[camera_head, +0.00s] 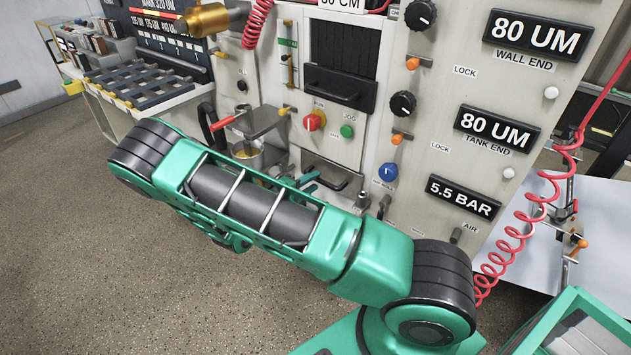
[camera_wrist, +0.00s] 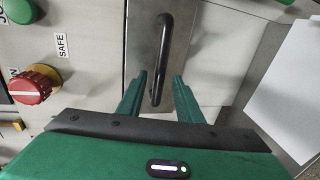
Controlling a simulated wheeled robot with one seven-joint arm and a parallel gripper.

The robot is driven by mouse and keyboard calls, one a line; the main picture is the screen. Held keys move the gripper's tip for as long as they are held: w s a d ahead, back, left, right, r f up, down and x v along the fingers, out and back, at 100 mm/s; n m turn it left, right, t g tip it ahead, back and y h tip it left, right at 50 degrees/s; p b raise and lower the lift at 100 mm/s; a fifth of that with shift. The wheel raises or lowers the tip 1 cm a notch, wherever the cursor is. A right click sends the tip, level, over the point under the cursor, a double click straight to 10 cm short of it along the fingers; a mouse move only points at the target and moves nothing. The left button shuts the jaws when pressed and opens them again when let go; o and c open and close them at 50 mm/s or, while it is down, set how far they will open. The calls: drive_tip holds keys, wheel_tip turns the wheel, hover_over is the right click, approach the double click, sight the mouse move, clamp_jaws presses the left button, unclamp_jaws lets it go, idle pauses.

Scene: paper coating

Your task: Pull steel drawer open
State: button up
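The steel drawer (camera_head: 330,170) is a plain metal front low on the machine, below the red and green controls; my arm hides part of it. In the wrist view, its brushed steel face (camera_wrist: 190,40) carries a long black bar handle (camera_wrist: 163,50). My gripper (camera_wrist: 160,82) is open, with one green finger on each side of the handle's near end. I see a gap between each finger and the bar, and no clear contact. In the head view, my gripper (camera_head: 311,180) shows as small green fingers at the drawer, mostly behind my arm.
A red knob (camera_head: 314,121) and a green button (camera_head: 347,131) sit above the drawer. A metal cup (camera_head: 247,155) under a clamp stands left of it. A blue knob (camera_head: 388,171) is to the right. A coiled red hose (camera_head: 520,235) hangs at the right. Open floor lies at left.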

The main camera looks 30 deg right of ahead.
sight(316, 180)
drive_tip(key=shift+x, duration=1.5)
clamp_jaws()
drive_tip(key=shift+a, duration=0.1)
